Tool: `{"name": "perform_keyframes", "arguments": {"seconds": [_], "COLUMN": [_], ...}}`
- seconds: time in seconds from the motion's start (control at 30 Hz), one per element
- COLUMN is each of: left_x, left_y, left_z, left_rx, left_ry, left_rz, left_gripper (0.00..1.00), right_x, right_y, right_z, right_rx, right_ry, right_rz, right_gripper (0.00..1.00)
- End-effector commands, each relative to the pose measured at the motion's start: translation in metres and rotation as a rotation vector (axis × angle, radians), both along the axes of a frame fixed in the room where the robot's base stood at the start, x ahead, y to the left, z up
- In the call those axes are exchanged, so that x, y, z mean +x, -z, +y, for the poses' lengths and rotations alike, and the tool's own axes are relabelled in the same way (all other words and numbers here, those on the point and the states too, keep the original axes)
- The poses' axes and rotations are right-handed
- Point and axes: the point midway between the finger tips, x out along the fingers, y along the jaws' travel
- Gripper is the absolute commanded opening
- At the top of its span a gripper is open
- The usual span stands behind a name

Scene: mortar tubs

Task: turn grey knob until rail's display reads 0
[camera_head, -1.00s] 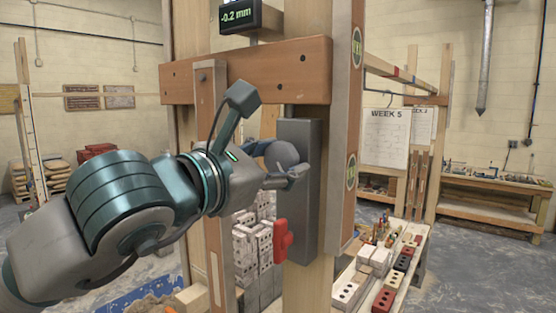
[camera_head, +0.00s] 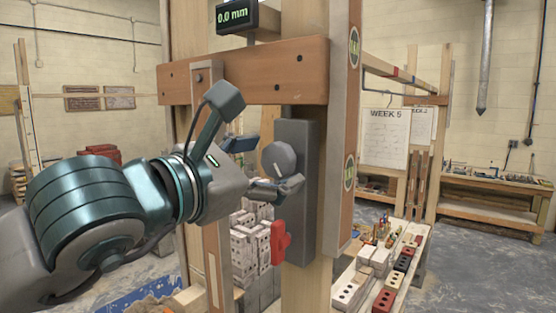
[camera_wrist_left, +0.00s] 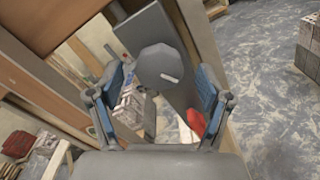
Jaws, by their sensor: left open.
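The grey knob (camera_head: 279,159) with a pale pointer mark sits on a dark grey box (camera_head: 308,182) fixed to the wooden post. A red handle (camera_head: 279,243) is lower on the same box. The display (camera_head: 234,15) above the rail (camera_head: 250,75) reads 0.0 mm in green. My left gripper (camera_head: 268,166) is open just in front of the knob. In the left wrist view the knob (camera_wrist_left: 161,67) lies between and beyond the open fingers (camera_wrist_left: 158,92), apart from both. My right gripper is not in view.
Wooden uprights (camera_head: 208,180) stand close beside my left arm. Stacked bricks (camera_head: 250,245) are behind the frame. A bench with bricks and tools (camera_head: 385,265) is at the right. Open floor (camera_head: 480,260) lies beyond it.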

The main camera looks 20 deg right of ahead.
Motion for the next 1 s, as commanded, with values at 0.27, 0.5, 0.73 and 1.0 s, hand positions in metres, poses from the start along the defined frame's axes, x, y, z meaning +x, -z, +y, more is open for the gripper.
{"name": "perform_keyframes", "arguments": {"seconds": [0.27, 0.5, 0.73, 1.0], "left_x": [-0.038, -0.055, -0.057, -0.048], "left_y": [-0.001, 0.000, 0.000, 0.022], "left_z": [0.052, 0.072, 0.073, 0.058], "left_rx": [-0.003, -0.003, -0.001, -0.027], "left_ry": [-0.001, 0.000, 0.000, 0.101], "left_rz": [-0.003, -0.002, -0.001, 0.060], "left_gripper": [0.78, 0.78, 0.78, 0.78], "right_x": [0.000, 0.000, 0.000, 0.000], "right_y": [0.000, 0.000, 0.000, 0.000], "right_z": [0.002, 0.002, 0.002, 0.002], "right_rx": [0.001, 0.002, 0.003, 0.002], "right_ry": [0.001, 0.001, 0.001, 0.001], "right_rz": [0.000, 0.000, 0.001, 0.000], "right_gripper": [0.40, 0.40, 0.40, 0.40]}}
